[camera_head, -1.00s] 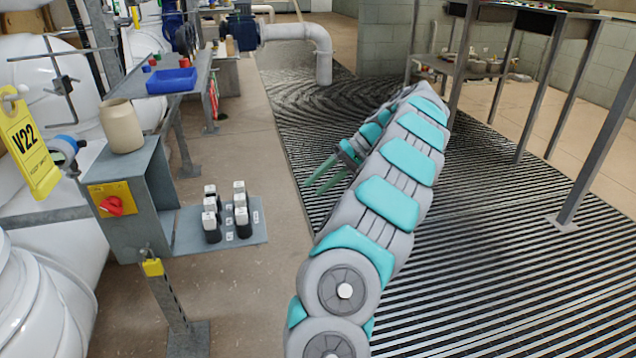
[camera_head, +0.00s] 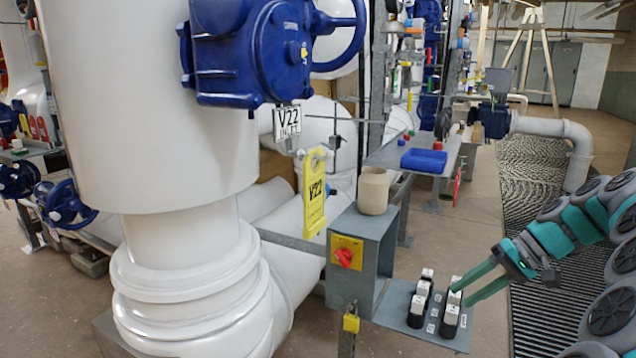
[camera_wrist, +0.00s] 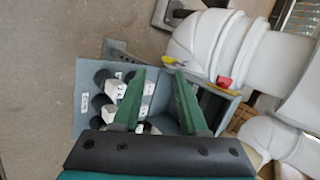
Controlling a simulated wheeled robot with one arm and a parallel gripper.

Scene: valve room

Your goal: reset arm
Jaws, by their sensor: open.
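My gripper (camera_head: 461,296) reaches in from the right in the head view, its green fingers apart and empty. Its fingertips appear close to the black-and-white blocks (camera_head: 450,320) on the grey plate (camera_head: 397,325); I cannot tell the gap. In the wrist view my gripper (camera_wrist: 158,75) points down, with several of these blocks (camera_wrist: 113,86) showing left of and between the fingers. The plate joins a grey box stand (camera_head: 345,288) with a red knob on a yellow panel (camera_head: 346,253).
A beige jar (camera_head: 373,190) stands on the box stand. A blue tray (camera_head: 423,160) sits on a shelf behind. Grating (camera_head: 520,165) lies at right.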

